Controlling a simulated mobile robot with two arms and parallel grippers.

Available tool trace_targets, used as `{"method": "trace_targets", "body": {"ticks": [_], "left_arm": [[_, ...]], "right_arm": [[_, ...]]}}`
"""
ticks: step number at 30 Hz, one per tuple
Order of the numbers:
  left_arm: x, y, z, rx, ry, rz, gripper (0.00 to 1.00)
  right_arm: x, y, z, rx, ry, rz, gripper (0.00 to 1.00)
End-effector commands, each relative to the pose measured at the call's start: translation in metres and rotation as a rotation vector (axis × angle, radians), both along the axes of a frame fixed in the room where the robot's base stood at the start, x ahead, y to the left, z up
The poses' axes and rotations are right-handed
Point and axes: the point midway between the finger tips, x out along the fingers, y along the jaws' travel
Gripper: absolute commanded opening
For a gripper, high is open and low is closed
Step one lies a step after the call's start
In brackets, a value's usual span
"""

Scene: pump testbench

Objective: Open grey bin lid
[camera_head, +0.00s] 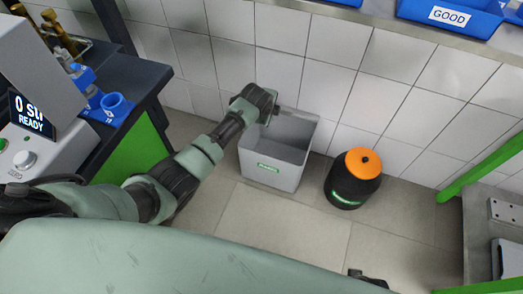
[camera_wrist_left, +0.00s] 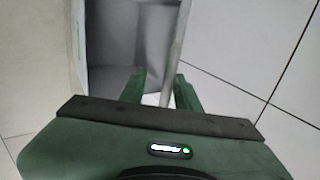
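The grey bin (camera_head: 270,172), with a green label on its front, stands on the floor against the tiled wall. Its top is uncovered and I see into its inside. The lid (camera_head: 297,112) seems to stand raised at the bin's back edge, seen nearly edge-on. My left gripper (camera_head: 270,113) is at the bin's back left, partly hiding that edge. In the left wrist view the left gripper (camera_wrist_left: 160,75) has its fingers apart, with the thin pale lid edge (camera_wrist_left: 175,55) between them, nearer the right finger. The bin's inside shows beyond. My right gripper is not identifiable.
A black canister with an orange top (camera_head: 361,165) stands right of the bin. A dark workbench (camera_head: 120,75) with a display device is at left. Blue trays (camera_head: 450,15) sit on a shelf above. Green frame bars (camera_head: 480,172) stand at right. Floor before the bin is clear.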

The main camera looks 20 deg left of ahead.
Motion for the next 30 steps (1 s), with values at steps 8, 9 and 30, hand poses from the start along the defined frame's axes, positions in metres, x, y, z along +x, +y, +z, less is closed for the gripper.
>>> {"method": "trace_targets", "body": {"ticks": [8, 9, 30], "left_arm": [[-0.034, 0.001, -0.056, -0.008, -0.172, 0.001, 0.32], [-0.037, 0.001, -0.061, -0.010, -0.195, 0.002, 0.32], [-0.067, 0.002, -0.119, -0.015, -0.433, 0.000, 0.32]], "right_arm": [[0.000, 0.000, -0.045, 0.000, 0.000, 0.000, 0.36], [0.000, 0.000, -0.053, 0.000, 0.000, 0.000, 0.36], [0.000, 0.000, -0.153, 0.000, 0.000, 0.000, 0.36]]}}
